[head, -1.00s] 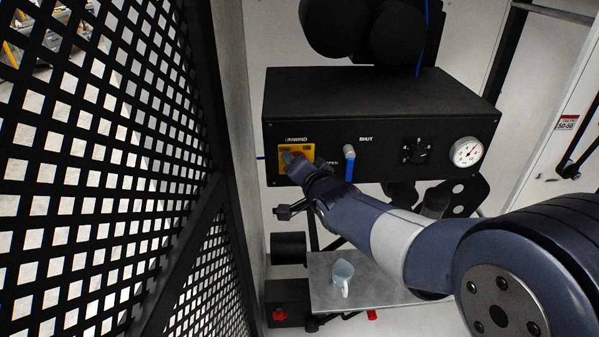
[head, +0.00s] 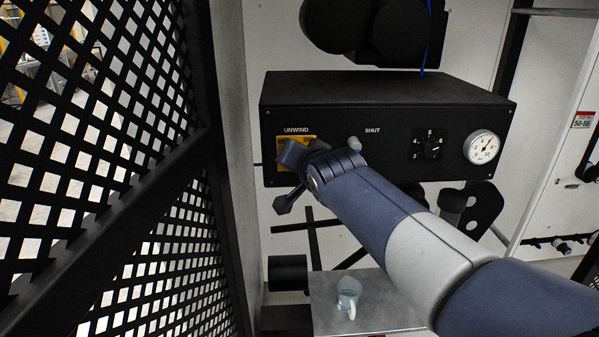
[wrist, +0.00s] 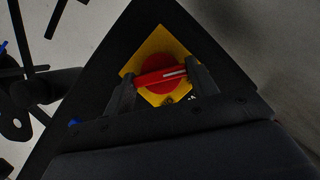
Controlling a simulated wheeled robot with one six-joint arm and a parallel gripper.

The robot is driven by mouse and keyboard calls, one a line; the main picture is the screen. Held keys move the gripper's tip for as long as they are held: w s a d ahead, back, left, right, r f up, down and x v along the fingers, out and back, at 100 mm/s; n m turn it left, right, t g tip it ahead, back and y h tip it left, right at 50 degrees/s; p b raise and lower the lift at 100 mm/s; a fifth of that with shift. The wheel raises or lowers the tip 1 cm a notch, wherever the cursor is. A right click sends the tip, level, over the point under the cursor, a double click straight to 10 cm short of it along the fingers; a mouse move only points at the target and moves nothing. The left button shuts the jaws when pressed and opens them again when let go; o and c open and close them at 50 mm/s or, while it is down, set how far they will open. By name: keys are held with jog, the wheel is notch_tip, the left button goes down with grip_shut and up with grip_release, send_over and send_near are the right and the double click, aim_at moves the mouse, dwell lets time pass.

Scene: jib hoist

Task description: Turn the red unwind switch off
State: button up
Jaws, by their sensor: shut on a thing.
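The red unwind switch (wrist: 158,78) sits on a yellow plate (wrist: 150,47) in the wrist view. Its red handle has a white mark toward one end and lies between my two fingers. My gripper (wrist: 162,88) is shut on the handle. In the head view my gripper (head: 291,157) covers the switch, and only part of the yellow plate (head: 310,140) shows under the UNWIND label. The switch is mounted at the left of the front of a black control box (head: 380,95).
A black mesh fence (head: 100,150) stands close on the left. A cup (head: 348,290) stands on a metal shelf (head: 395,314) below.

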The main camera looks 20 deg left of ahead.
jog(key=shift+f+b, duration=0.15)
jog(key=shift+b, duration=0.35)
jog(key=shift+s+a+n+t+h+b, duration=0.15)
jog(key=shift+n+t+h+b, duration=0.35)
jog(key=shift+n+h+b, duration=1.3)
jog(key=shift+n, duration=0.4)
jog(key=o, duration=1)
jog(key=shift+y, duration=0.3)
jog(key=shift+r, duration=0.2)
jog(key=v, duration=1)
jog(key=shift+s+d, duration=0.2)
jog(key=shift+s, duration=0.1)
